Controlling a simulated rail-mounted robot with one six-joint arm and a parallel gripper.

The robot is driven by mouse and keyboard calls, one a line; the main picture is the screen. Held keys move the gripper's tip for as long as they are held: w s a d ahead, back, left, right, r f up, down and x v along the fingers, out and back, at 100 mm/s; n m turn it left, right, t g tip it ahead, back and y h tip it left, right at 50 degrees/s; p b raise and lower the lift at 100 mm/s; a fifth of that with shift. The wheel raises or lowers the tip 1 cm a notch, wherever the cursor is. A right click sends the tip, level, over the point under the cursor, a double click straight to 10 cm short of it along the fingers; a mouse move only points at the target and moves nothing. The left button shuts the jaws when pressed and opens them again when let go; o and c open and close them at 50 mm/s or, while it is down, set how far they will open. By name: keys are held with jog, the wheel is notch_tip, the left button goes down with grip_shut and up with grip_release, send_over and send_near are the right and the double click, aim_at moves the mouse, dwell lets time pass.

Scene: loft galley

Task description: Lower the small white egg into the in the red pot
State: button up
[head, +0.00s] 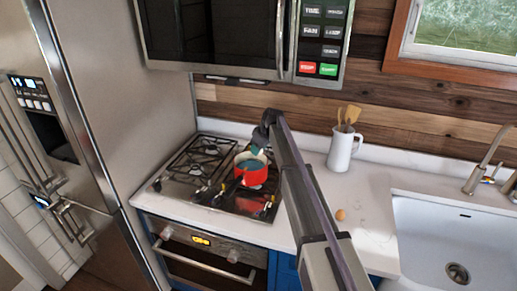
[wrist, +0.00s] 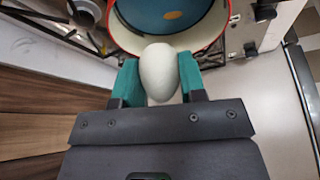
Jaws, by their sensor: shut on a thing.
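The small white egg (wrist: 158,76) is held between the teal fingers of my gripper (wrist: 157,70) in the wrist view. The red pot (head: 251,179) stands on the stove, and my gripper (head: 257,151) is just above it in the head view. The pot also shows at the top of the wrist view (wrist: 219,31), beyond the egg, with a blue inside and a small orange-tan oval in it. The egg's tip overlaps the pot's near rim in that picture; I cannot tell its height over the rim. In the head view the egg cannot be made out.
The stove (head: 178,182) has black grates around the pot. A brown egg (head: 341,214) lies on the white counter (head: 372,195). A white pitcher (head: 341,152) with wooden utensils stands at the back. The sink (head: 440,235) is at the right, and a microwave (head: 215,35) hangs above.

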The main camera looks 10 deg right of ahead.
jog(key=shift+f+b, duration=3.55)
jog(key=shift+f, duration=0.25)
jog(key=shift+f+b, duration=0.35)
jog(key=o, duration=1)
jog(key=p+v, duration=1)
jog(key=v, duration=0.1)
jog(key=s+f+m+g+h+b, duration=0.1)
jog(key=s+f+m+b, duration=0.1)
jog(key=s, duration=1.2)
jog(key=s+a+f+m+g+h+b, duration=0.1)
jog(key=s+f+m+b, duration=0.2)
jog(key=s, duration=1.1)
jog(key=s+a+f+m+g+h+b, duration=0.1)
jog(key=s+f+m+b, duration=0.2)
jog(key=s, duration=1.1)
jog(key=shift+f+m, duration=0.4)
jog(key=shift+f, duration=0.55)
